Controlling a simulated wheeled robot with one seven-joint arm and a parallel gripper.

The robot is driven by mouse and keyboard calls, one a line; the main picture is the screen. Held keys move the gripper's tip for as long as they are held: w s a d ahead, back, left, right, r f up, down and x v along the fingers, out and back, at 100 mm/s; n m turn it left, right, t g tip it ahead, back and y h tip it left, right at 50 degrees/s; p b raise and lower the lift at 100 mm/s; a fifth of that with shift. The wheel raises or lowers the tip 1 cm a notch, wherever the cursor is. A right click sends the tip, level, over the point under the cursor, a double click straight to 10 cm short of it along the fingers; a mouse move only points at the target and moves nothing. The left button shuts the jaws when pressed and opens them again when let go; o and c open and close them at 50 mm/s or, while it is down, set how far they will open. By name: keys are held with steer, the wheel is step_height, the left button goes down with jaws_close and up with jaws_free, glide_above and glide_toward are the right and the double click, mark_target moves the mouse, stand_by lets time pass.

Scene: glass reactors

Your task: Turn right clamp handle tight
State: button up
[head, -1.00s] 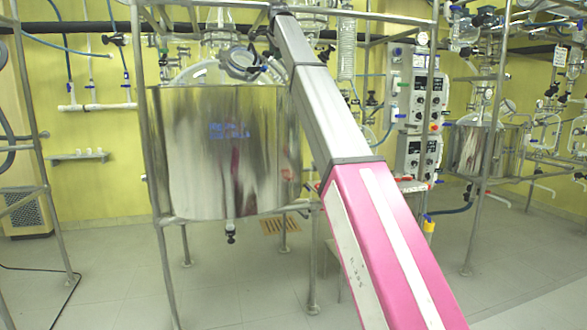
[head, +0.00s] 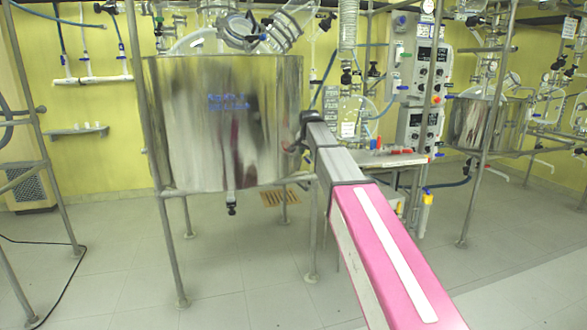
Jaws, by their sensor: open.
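The steel reactor jacket (head: 185,125) stands left of centre on a pipe frame, with blue writing on its front. Above its rim are glass necks, with a round flange joint that looks clamped (head: 240,30). The right clamp handle cannot be picked out. My arm reaches from the lower right up to a dark joint beside the jacket's right edge.
A second, smaller steel reactor (head: 476,124) stands at the right. A control panel (head: 421,72) and a small bench (head: 385,161) with glassware stand behind my arm. Frame posts (head: 168,240) rise from the floor. The tiled floor (head: 240,270) in front is mostly clear.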

steer(key=s+d+f+n+g, duration=0.1)
steer(key=s+d+f, duration=0.3)
steer(key=s+f, duration=0.8)
steer(key=s+d+f+n+g, duration=0.2)
steer(key=s+d+f+n, duration=0.1)
steer(key=s+f, duration=1)
steer(key=s+d+f+n+g, duration=0.2)
steer(key=s+d+f, duration=0.4)
steer(key=s+f, duration=0.7)
steer(key=shift+s+n, duration=0.3)
steer(key=shift+s, duration=0.2)
